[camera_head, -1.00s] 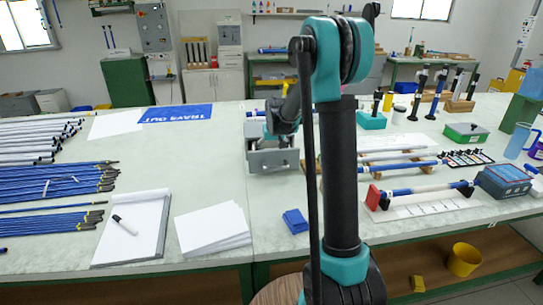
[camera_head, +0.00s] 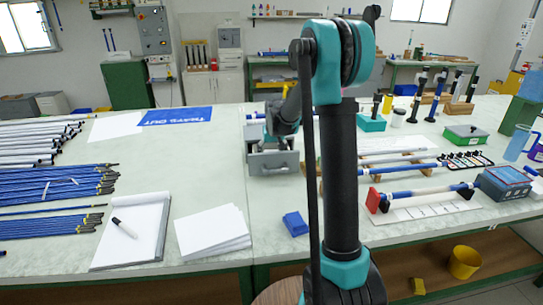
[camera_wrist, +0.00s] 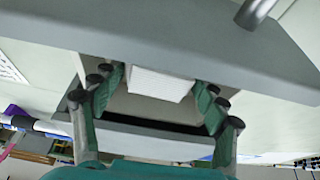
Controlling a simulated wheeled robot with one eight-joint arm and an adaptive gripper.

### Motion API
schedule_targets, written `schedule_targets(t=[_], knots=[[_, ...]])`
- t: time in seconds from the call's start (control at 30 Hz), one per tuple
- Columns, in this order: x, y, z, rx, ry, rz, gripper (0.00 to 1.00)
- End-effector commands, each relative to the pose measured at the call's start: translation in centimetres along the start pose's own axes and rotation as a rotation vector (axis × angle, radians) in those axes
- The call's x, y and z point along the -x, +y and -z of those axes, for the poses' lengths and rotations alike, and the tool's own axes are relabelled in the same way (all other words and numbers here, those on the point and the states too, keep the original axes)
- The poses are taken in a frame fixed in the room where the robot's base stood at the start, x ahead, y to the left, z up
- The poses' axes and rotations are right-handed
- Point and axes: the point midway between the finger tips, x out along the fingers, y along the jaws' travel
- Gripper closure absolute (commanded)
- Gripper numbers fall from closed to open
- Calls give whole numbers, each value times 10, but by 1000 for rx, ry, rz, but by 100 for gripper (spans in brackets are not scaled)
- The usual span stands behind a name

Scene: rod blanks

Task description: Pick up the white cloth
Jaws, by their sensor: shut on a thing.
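The white cloth (camera_wrist: 160,83) shows in the wrist view as a small white block-like shape between my fingers. My gripper (camera_wrist: 161,82) has one green finger on each side of it and is shut on it. Both are at a grey drawer box (camera_head: 273,164), whose front and metal handle fill the upper part of the wrist view. In the head view the box stands on the bench behind my arm, and the cloth and fingertips cannot be made out there. The lower part of the cloth is hidden.
A blue block-like item (camera_head: 295,224) lies in front of the box. A white paper stack (camera_head: 212,230) and a clipboard (camera_head: 130,230) lie to the left, beside blue rods (camera_head: 55,190). To the right are a rod rack (camera_head: 420,195) and a green box (camera_head: 466,134).

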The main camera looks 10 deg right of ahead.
Motion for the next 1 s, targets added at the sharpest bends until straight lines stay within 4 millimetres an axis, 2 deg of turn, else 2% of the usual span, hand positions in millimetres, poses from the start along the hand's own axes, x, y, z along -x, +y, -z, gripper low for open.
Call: schedule_targets(t=[0.17, 0.7, 1.0], knots=[[23, 0, 9, 0, 0, 0, 55], [133, 0, 55, 0, 0, 0, 55], [171, 0, 71, 0, 0, 0, 55]])
